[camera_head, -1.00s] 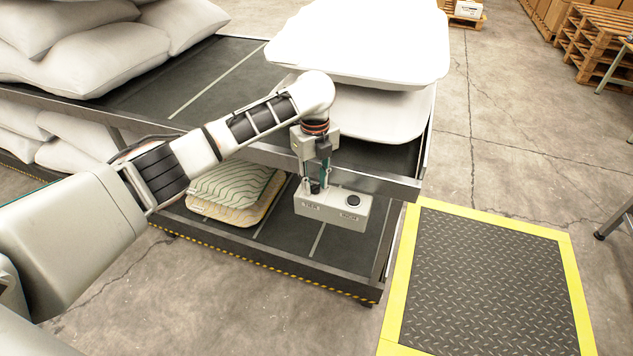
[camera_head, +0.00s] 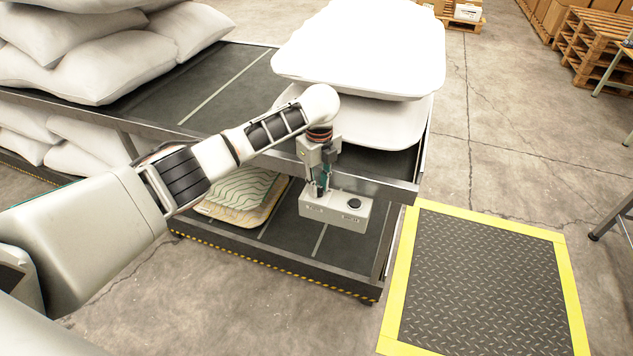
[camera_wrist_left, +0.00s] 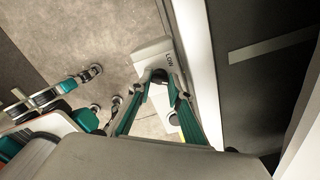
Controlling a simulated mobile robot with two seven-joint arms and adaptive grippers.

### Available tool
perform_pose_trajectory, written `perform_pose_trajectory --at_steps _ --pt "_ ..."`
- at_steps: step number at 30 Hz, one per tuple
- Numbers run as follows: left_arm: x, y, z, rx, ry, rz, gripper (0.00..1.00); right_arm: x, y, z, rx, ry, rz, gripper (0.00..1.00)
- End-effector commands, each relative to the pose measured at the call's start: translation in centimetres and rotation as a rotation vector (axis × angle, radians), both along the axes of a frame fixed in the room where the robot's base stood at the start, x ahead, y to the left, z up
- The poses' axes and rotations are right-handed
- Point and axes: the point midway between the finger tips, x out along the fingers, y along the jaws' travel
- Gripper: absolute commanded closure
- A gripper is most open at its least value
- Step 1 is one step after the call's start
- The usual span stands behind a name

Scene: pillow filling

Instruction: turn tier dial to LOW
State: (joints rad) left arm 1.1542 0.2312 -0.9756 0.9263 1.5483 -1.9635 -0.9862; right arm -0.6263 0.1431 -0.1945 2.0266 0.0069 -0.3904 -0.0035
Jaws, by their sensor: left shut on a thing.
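The grey control box (camera_head: 335,212) sits at the front of the lower shelf, below the upper deck's edge. It has two dark round knobs on top. My left gripper (camera_head: 319,191) points down from above and is shut on the left knob, the tier dial, which its fingers mostly hide. In the left wrist view the fingertips (camera_wrist_left: 158,77) close around the dark dial on the box (camera_wrist_left: 150,53), beside a label reading LOW (camera_wrist_left: 169,58). The other knob (camera_head: 354,204) stands free to the right; it also shows in the wrist view (camera_wrist_left: 174,119). My right gripper is not in view.
White pillows (camera_head: 365,50) lie on the upper deck (camera_head: 225,85) just behind my wrist. A patterned folded piece (camera_head: 240,190) lies on the lower shelf (camera_head: 290,240), left of the box. A yellow-edged mat (camera_head: 485,270) is on the floor at right.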

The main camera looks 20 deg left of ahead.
Motion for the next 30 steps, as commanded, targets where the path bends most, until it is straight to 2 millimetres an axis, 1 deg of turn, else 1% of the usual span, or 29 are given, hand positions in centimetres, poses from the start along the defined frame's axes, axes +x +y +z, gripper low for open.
perform_pose_trajectory --at_steps 1,3,8,11,21,25,30 --pt "-0.1 -0.2 1.0 -0.001 0.000 0.031 1.00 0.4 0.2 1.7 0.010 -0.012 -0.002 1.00" --pt "-0.2 -0.2 0.9 -0.001 0.002 0.078 1.00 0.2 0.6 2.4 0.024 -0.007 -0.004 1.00" --pt "-0.2 -0.3 0.6 -0.003 0.004 0.200 1.00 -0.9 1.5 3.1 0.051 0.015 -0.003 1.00" --pt "-0.3 -0.3 0.3 -0.004 0.008 0.291 1.00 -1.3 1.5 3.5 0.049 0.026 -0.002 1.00" --pt "-0.4 -0.3 -0.1 -0.002 0.010 0.614 1.00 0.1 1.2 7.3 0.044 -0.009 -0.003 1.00" --pt "-0.4 -0.3 -0.1 -0.002 0.011 0.737 1.00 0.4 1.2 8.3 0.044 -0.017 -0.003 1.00" --pt "-0.4 -0.3 -0.2 -0.002 0.010 0.895 1.00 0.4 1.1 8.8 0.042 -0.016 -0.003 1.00"
